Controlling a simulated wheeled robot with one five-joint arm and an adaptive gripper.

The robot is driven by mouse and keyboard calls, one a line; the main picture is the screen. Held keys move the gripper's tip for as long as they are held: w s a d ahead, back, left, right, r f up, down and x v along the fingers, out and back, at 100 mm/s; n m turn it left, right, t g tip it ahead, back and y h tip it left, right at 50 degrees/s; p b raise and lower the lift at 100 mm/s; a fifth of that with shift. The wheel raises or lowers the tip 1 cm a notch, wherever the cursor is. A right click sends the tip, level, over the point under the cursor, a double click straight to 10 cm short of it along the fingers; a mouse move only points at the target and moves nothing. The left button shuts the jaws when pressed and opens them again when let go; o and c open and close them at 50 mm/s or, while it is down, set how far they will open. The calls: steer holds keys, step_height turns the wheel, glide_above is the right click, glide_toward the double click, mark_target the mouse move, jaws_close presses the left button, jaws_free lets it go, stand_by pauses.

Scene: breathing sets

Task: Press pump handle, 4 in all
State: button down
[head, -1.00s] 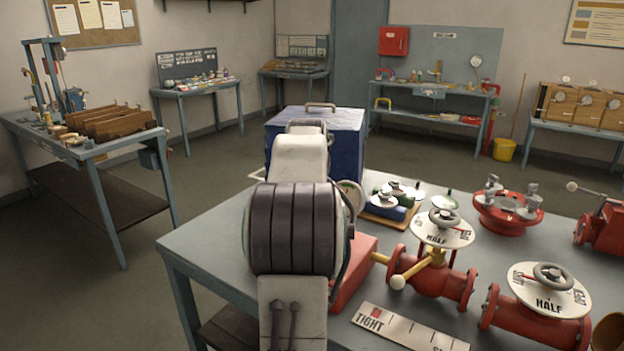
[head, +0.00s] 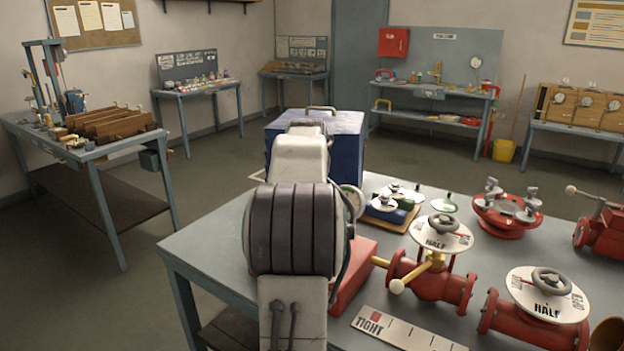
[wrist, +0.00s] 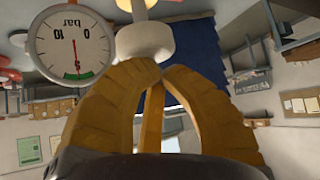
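My gripper (wrist: 162,70) shows in the wrist view with its yellow ribbed fingers drawn together at the tips, with nothing seen between them. A pale rounded knob (wrist: 145,42) on a stem, which looks like the pump handle, is just beyond the fingertips. I cannot tell whether they touch it. A round gauge (wrist: 70,45) marked bar, 0 and 10 is to its left, with its needle near a green band. In the head view my arm hides my gripper and the handle. A red block (head: 355,275), perhaps the pump base, and part of a gauge (head: 353,198) show beside my arm.
The grey bench (head: 215,265) also carries a red valve (head: 430,278) with a yellow lever, a second valve (head: 535,320), a red fitting (head: 507,212) and a printed scale strip (head: 400,330). A blue box (head: 347,150) stands behind my arm. The bench's left end is clear.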

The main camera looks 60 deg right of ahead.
steer(key=shift+r+p, duration=1.55)
steer(key=shift+r, duration=0.35)
step_height(320, 180, up, 5)
steer(key=p, duration=0.4)
steer(key=c, duration=1.9)
jaws_free()
steer(key=shift+c, duration=0.2)
steer(key=shift+d, duration=0.1)
jaws_close()
